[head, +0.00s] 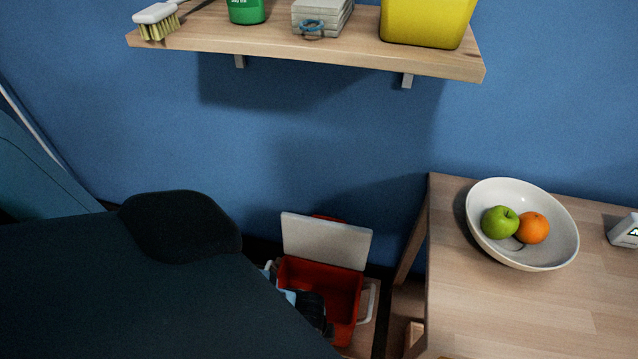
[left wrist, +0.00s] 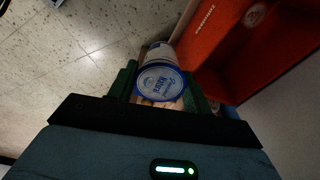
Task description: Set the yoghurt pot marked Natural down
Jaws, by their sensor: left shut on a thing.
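The yoghurt pot (left wrist: 160,84), white with a blue-rimmed lid, is in the left wrist view. Small blue lettering on the lid seems to read Natural, though it is blurred. My left gripper (left wrist: 162,88) is shut on the pot, one green finger on each side. A red box (left wrist: 235,50) is close beside the pot at the upper right. Whether the pot touches anything below cannot be told. In the head view my dark left arm fills the lower left, and the pot cannot be made out. My right gripper is in neither view.
In the head view the red box (head: 345,289) stands low by the wall with its white lid (head: 326,241) raised. A wooden table (head: 490,310) at the right bears a bowl (head: 558,244) of fruit. A wall shelf (head: 300,48) with several items hangs above. Speckled floor (left wrist: 60,60) shows left of the pot.

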